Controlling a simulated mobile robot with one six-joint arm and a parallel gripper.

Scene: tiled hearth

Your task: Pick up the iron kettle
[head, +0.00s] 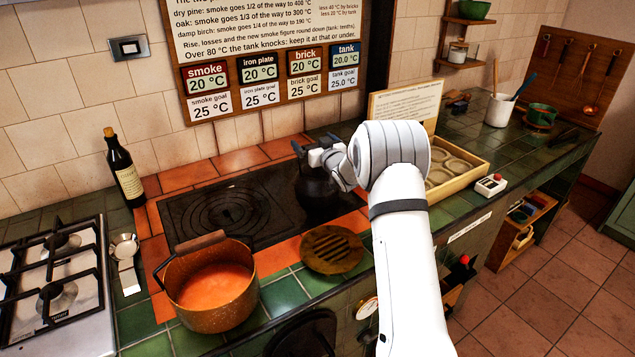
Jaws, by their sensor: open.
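The iron kettle (314,190) is black and stands on the right part of the dark iron plate (183,213). My arm reaches in from the lower right. My gripper (312,153) is at the top of the kettle, around where its handle would be. The jaws are open. The gripper and wrist hide part of the kettle's top and right side, and I cannot tell whether the fingers touch the handle.
An orange pot (212,309) of red soup stands at the front of the hearth, left of a round slatted trivet (332,249). A dark bottle (125,172) stands at the back left, near the gas hob (52,285). A wooden tray (470,171) lies to the right.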

